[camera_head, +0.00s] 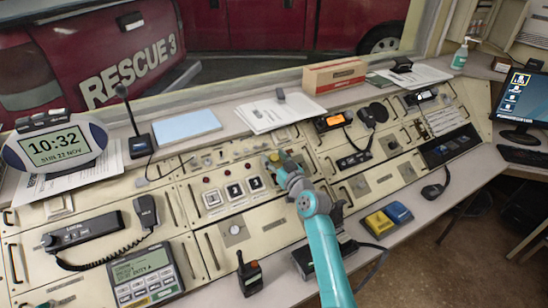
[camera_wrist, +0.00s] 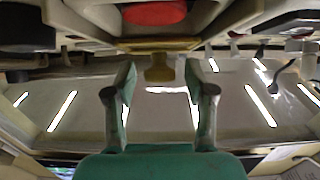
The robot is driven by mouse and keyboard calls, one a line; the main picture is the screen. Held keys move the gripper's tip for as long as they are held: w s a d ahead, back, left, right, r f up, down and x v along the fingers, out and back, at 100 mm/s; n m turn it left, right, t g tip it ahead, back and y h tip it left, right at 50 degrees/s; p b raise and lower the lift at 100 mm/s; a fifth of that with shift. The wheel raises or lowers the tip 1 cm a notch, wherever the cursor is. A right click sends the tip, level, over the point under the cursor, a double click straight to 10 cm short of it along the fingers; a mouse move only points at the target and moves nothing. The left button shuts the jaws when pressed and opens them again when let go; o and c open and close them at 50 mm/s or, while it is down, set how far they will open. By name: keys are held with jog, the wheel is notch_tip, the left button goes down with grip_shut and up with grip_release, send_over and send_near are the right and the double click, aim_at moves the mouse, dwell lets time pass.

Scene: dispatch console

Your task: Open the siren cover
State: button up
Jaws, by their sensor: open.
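My gripper (camera_head: 276,164) is at the upper middle of the sloped console, close to a small yellowish part of the panel. In the wrist view my gripper (camera_wrist: 160,80) is open, with one finger on each side. A yellow piece with a narrow tab (camera_wrist: 160,73) lies between and just beyond the fingertips, apart from them as far as I can tell. A red rounded part (camera_wrist: 154,12) shows above it. The yellow piece looks like the siren cover. In the head view my gripper and arm hide most of this spot, and I cannot tell how far the cover is raised.
White-framed numbered buttons (camera_head: 234,190) lie left of my gripper. A radio with an orange screen (camera_head: 331,121) and its handset are to the right. Papers (camera_head: 272,112) and a cardboard box (camera_head: 334,76) lie on the ledge behind.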

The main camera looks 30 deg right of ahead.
jog(key=s, duration=1.1)
jog(key=shift+s, duration=0.3)
